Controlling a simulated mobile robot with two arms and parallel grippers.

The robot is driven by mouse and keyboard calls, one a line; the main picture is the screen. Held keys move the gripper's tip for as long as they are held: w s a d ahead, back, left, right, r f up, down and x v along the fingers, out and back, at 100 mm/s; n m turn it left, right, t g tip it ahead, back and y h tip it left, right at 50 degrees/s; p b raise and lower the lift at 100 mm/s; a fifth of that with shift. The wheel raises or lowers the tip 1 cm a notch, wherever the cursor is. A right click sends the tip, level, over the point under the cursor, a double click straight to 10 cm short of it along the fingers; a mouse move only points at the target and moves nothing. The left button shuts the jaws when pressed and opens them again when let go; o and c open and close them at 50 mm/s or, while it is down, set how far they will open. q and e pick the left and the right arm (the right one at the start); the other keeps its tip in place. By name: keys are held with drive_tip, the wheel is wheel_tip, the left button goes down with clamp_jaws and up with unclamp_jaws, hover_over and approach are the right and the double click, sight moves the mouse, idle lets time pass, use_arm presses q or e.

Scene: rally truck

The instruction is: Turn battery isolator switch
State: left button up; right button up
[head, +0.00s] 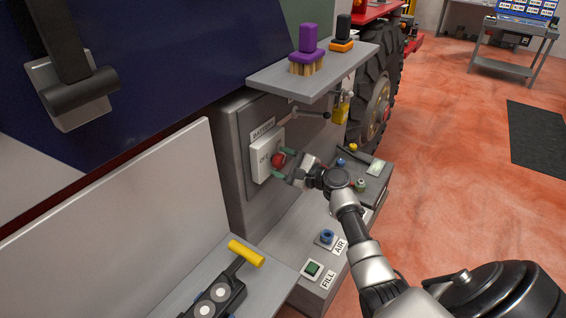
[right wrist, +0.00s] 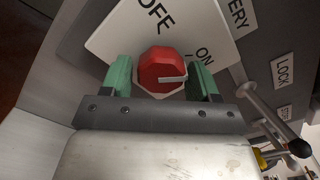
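The battery isolator switch is a red knob (head: 278,160) on a white plate (head: 263,159) under a BATTERY label, on the truck's grey side box. In the right wrist view the red knob (right wrist: 162,71) has a pale pointer mark directed to the right, a little below the ON lettering. The word OFF is partly visible above it on the white plate (right wrist: 113,38). My right gripper (head: 285,164) is at the knob, its green fingertips on either side. In the wrist view it (right wrist: 161,80) is open around the knob, with narrow gaps. My left gripper is not in view.
A grey shelf (head: 345,62) with a purple-handled brush (head: 307,45) juts out above the switch. A lever (head: 310,114) sits to its right. Below are a green FILL button (head: 312,268), a blue AIR fitting (head: 327,236) and a yellow-handled lever (head: 246,254). Red floor lies open at right.

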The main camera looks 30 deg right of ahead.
drive_tip(key=c, duration=0.6)
drive_tip(key=shift+f+n+b, duration=0.2)
drive_tip(key=shift+n+b, duration=0.4)
drive_tip(key=shift+b, duration=0.45)
drive_tip(key=n+b, duration=0.4)
drive_tip(key=b, duration=0.1)
drive_tip(key=n+b, duration=0.5)
drive_tip(key=b, duration=0.1)
drive_tip(key=n+b, duration=0.5)
drive_tip(key=b, duration=0.1)
drive_tip(key=shift+r, duration=0.25)
drive_tip(key=shift+r+n+b, duration=0.25)
drive_tip(key=shift+n+b, duration=1.1)
drive_tip(key=shift+n, duration=0.15)
drive_tip(key=o, duration=0.9)
drive_tip(key=shift+r, duration=0.1)
